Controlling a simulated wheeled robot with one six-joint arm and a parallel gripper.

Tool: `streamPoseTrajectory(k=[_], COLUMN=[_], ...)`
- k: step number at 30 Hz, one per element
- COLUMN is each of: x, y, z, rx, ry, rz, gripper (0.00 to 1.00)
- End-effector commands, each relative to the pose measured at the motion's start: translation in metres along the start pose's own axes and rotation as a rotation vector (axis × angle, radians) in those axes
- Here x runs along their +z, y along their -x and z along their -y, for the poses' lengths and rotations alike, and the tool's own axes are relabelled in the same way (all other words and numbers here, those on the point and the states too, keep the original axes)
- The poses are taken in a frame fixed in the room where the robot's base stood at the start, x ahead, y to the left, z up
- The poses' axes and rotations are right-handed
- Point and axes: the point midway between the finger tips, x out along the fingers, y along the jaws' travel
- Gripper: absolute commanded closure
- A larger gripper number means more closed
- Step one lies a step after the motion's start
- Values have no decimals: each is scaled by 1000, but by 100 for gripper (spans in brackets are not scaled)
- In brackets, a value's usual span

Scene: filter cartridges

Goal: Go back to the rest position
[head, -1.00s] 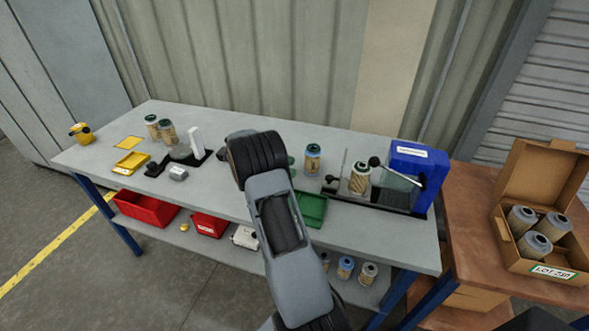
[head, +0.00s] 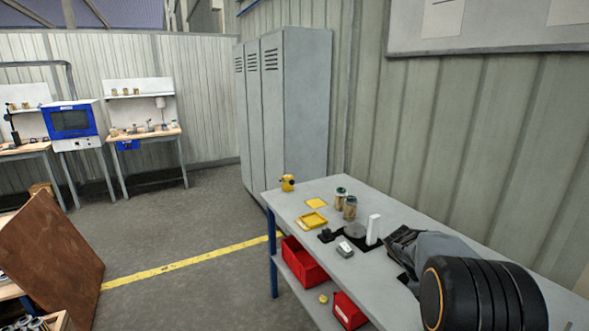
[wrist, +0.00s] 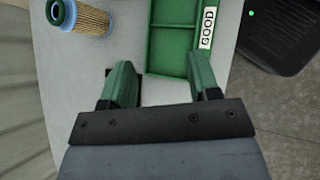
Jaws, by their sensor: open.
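My gripper (wrist: 160,82) shows in the wrist view with its two green fingers apart and nothing between them. It is above the grey bench top (wrist: 120,30). A green tray (wrist: 168,67) labelled GOOD lies just beyond and partly between the fingertips. A filter cartridge (wrist: 80,17) with a blue ring and pleated tan body lies toward the upper left, apart from the fingers. In the head view, part of my dark arm covers the near right of the bench, and my gripper is hidden.
Red bins (head: 303,262) sit below. Grey lockers (head: 290,100) stand behind. Floor (head: 190,225) left of the bench is open.

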Motion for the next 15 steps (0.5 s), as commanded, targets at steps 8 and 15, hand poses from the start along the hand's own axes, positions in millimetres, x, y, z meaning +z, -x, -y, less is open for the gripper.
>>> streamPoseTrajectory(k=[8,15], x=[13,19], y=[72,97], z=[118,194], rx=[-103,-272], ry=[-337,-548], rz=[-489,-780], gripper=[44,44])
